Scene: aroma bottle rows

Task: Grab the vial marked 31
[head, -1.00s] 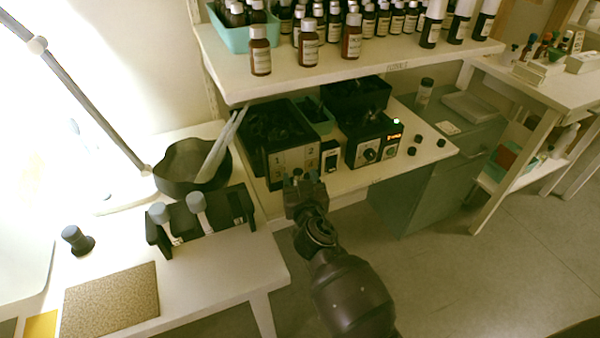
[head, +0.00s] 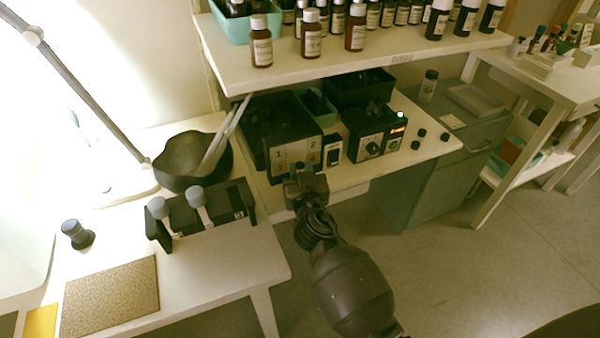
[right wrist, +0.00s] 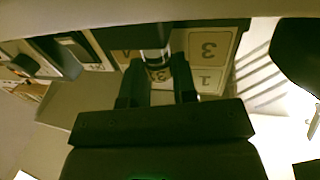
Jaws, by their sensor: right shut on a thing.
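My right gripper (head: 306,178) is in front of the black box with numbered front panels (head: 296,157), below the shelf. In the right wrist view the right gripper (right wrist: 158,88) is shut on a small vial (right wrist: 158,70) with a dark body and a pale band. Its label is upside down and looks like it starts with a 3; the rest is hard to read. Two grey-capped vials (head: 198,204) stand in a black rack (head: 225,208) on the left table. My left gripper is not in view.
Brown bottles (head: 311,36) line the shelf (head: 330,72) above my right gripper. A black controller (head: 376,135) stands right of the numbered box. A dark bowl (head: 180,165) and a grey-capped piece (head: 74,233) are on the left table.

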